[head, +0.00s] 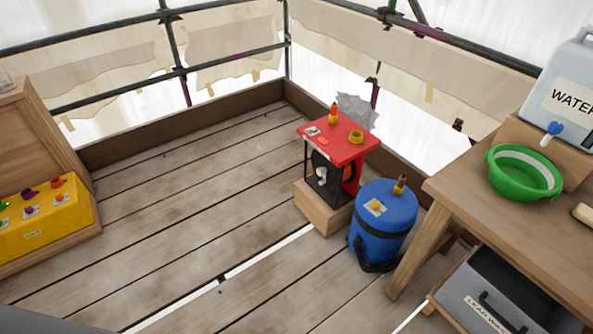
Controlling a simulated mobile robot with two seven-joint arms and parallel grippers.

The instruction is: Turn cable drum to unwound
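The cable drum (323,172) appears as a dark reel with an orange edge inside a red-topped stand (338,139). The stand sits on a wooden block (323,212) on the plank floor. A white part shows on the drum's front face. I cannot tell how much cable is on it. An orange knob-like piece (333,115), a yellow ring-shaped piece (356,136) and a small label are on the red top. Neither of my grippers is in view.
A blue barrel (382,226) stands close to the right of the stand. A wooden workbench (470,203) with a green bowl (523,172) and a water container (565,85) is at right, a grey drawer (490,290) below. A yellow control box (45,225) is at left. The middle floor is clear.

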